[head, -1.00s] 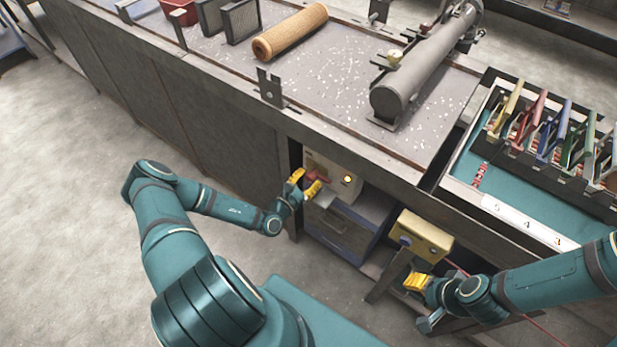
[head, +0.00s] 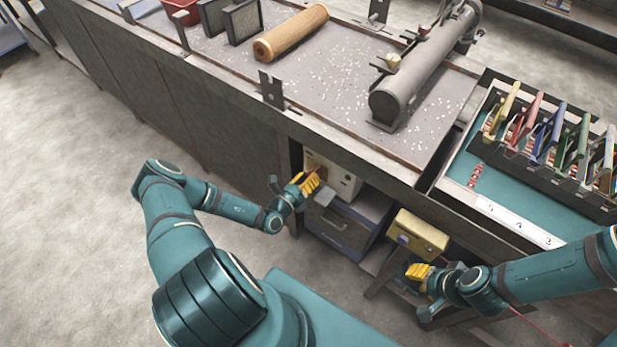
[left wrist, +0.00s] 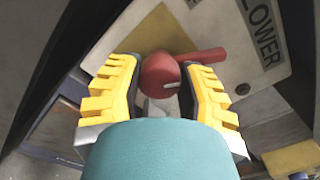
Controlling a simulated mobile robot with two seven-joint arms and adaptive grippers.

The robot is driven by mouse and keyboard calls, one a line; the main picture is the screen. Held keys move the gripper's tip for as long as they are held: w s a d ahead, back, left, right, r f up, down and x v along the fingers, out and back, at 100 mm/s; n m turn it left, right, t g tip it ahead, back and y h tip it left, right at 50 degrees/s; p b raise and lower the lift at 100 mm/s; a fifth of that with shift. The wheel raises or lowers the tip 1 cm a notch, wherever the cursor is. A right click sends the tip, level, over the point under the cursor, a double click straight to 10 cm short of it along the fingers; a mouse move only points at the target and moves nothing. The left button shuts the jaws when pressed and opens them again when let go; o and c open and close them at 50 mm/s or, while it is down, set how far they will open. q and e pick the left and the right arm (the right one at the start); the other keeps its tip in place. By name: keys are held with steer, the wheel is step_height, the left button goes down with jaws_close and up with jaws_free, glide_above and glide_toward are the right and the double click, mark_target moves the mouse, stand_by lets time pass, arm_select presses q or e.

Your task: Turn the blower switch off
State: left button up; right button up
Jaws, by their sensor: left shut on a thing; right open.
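The blower switch is a red round knob with a red lever (left wrist: 205,56) on a cream panel (left wrist: 190,20) in the left wrist view. The label there reads "LOWER", with its start cut off. The lever points right in that view. My left gripper (head: 309,184) has its yellow fingers on both sides of the knob, shut on it. In the head view the fingers largely hide the switch on the cream box (head: 345,187) under the bench. The lamp on this box looks dark. My right gripper (head: 418,272) is open below a yellow box, apart from the switch.
The yellow box (head: 418,234) on a stand is right of the switch box. The floor at left is clear.

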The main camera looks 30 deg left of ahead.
arm_select(q)
steer(key=n, duration=0.4)
steer(key=shift+w+a+r+n, duration=0.1)
steer(key=shift+r+n, duration=0.05)
steer(key=shift+n, duration=0.25)
stand_by(0.4)
steer(key=o, duration=1.2)
steer(key=s, duration=1.2)
steer(key=shift+a, duration=0.45)
